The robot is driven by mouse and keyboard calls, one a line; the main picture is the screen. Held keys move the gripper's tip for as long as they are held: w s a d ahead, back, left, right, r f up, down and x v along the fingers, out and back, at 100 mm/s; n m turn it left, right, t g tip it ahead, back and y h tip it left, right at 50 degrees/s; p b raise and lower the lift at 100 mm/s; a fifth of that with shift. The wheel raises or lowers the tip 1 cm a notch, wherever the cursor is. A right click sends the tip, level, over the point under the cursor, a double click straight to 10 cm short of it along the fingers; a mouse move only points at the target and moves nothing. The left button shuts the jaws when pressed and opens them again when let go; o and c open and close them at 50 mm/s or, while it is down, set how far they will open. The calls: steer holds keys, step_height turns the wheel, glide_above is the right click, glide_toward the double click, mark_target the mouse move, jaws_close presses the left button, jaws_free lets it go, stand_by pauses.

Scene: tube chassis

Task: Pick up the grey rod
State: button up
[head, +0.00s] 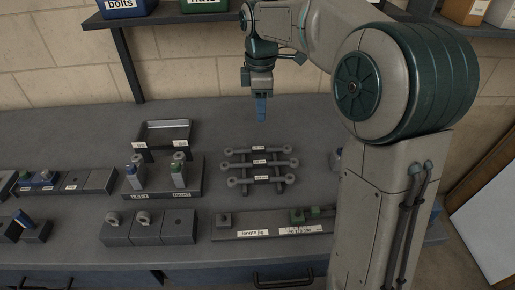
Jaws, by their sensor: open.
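Several grey pieces are in view. Three grey rods with ring-shaped ends lie one behind another on a dark rack in the middle of the bench: a back rod (240,151), a middle rod (242,163) and a front rod (241,181). Small white labels sit at the rack's middle, too small to read. I cannot tell which of the three the task names. My gripper (261,112) points down with blue fingers, above and behind the rack in the picture, apart from the rods. It is open and empty; the gap between its fingers is hard to see.
Left of the rack stands a dark fixture (141,191) with two upright posts, with a tray (165,132) behind it. In front lie a length jig (255,233) and grey blocks (148,238). Shelf bins (124,8) hang above. Bare bench (60,130) lies at the back left.

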mark_target(258, 148)
steer(key=f, duration=0.6)
steer(key=f+b, duration=0.1)
steer(key=f, duration=0.6)
steer(key=shift+w+a+f, duration=0.2)
steer(key=shift+f, duration=0.1)
jaws_close()
